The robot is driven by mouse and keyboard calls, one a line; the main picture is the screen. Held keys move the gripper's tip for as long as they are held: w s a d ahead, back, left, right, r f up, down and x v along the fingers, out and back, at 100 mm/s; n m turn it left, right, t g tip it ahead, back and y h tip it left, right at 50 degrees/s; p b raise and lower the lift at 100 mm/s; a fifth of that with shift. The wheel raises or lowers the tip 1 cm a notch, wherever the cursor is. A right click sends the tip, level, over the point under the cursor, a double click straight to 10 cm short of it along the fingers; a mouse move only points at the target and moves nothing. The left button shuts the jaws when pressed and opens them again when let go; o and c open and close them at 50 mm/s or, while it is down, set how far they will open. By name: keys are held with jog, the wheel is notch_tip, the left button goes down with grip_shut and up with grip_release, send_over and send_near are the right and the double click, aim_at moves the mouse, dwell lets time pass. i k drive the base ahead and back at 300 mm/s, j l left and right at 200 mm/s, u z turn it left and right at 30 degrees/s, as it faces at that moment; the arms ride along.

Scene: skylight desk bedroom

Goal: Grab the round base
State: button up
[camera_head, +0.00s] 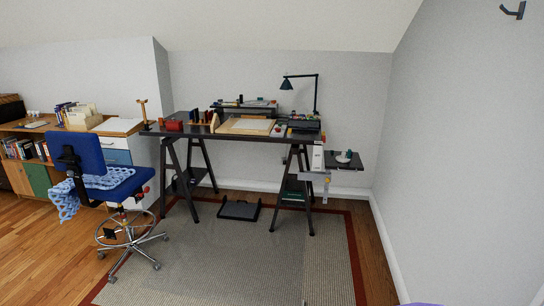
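A small, round, pale base (343,159) appears to sit on the small dark side shelf (357,163) at the right end of the desk. A small dark or teal piece stands up from it. The details are too small to tell. My gripper is not in view.
The black trestle desk (165,131) carries a drawing board, a dark lamp (286,84) and small items. A blue swivel chair (120,180) stands at left. A dark footrest (239,210) lies under the desk. The grey rug (240,260) in front is clear. A white wall (460,150) bounds the right.

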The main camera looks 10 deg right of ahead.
aim_at(343, 159)
jog(key=i+z, duration=0.4)
jog(key=i, duration=1.4)
jog(key=i+z, duration=0.1)
jog(key=i, duration=1.25)
jog(key=i+j+z, duration=0.1)
jog(key=i, duration=1.2)
